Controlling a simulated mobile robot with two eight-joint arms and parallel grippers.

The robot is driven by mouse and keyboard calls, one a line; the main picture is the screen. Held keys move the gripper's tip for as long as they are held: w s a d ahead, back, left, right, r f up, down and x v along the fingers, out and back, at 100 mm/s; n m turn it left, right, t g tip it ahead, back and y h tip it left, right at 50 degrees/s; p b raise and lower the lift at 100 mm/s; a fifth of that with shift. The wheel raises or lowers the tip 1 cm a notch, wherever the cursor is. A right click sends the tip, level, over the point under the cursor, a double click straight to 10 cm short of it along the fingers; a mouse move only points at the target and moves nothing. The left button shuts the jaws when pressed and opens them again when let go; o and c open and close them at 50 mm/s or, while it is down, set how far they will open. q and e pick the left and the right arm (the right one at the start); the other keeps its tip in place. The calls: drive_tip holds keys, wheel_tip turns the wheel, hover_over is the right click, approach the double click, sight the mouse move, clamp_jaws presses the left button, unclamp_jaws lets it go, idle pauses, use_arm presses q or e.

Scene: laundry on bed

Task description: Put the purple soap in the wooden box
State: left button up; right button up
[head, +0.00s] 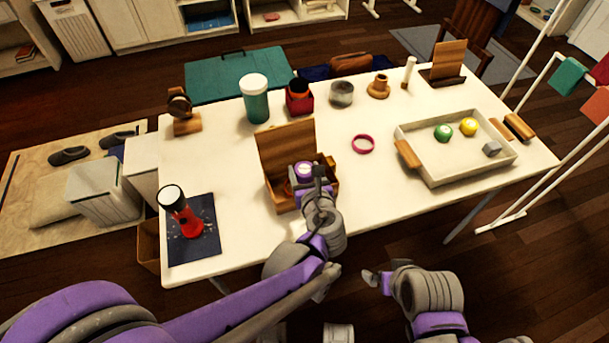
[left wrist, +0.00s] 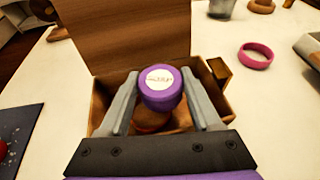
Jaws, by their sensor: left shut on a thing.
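The purple soap (left wrist: 160,88) is a round purple piece with a white label. It also shows in the head view (head: 303,170). My left gripper (left wrist: 163,93) is shut on it and holds it over the opening of the wooden box, inside the outline of its walls. The wooden box (head: 283,193) stands on the white table with its lid raised at the back; its wall also shows in the left wrist view (left wrist: 219,73). Something brownish-red shows below the soap in the box, partly hidden. My right gripper (head: 372,279) is in front of the table edge, away from the box.
A red flashlight (head: 183,215) stands on a dark mat (head: 205,248) left of the box. A pink ring (head: 363,144) lies to the right. A white tray (head: 470,172) with balls and a grey cube is farther right. A teal jar (head: 256,105) and red container (head: 299,98) stand behind.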

use_arm(q)
drive_tip(key=shift+f, duration=0.8)
drive_tip(key=shift+f, duration=0.1)
drive_tip(key=shift+f+b, duration=0.4)
drive_tip(key=shift+b, duration=0.1)
drive_tip(key=shift+f, duration=0.15)
drive_tip(key=o, duration=1.4)
